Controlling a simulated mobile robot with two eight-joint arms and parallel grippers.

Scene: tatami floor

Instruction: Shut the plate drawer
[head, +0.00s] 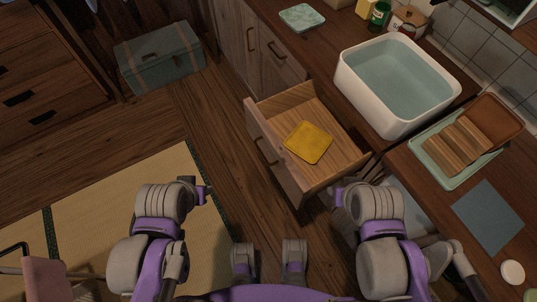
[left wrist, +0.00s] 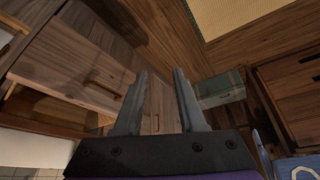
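The plate drawer (head: 285,168) is pulled out of the wooden counter, with its inside facing up to the head view. A yellow square item (head: 308,142) lies flat in it; the rest of its floor is bare. My left gripper (left wrist: 161,100) shows in the left wrist view, its two fingers apart with nothing between them. A pale wooden front with a handle (left wrist: 104,87) is left of the fingers there; I cannot tell whether it is the drawer. In the head view my left arm is left of the drawer. My right arm is by its near corner; its gripper is hidden.
A white basin (head: 345,80) stands on the counter above the drawer. A green tray (head: 423,168) with wooden pieces is to its right. A teal chest (head: 160,58) stands at the back left. Wooden floor and a tatami mat (head: 100,215) lie open left of the drawer.

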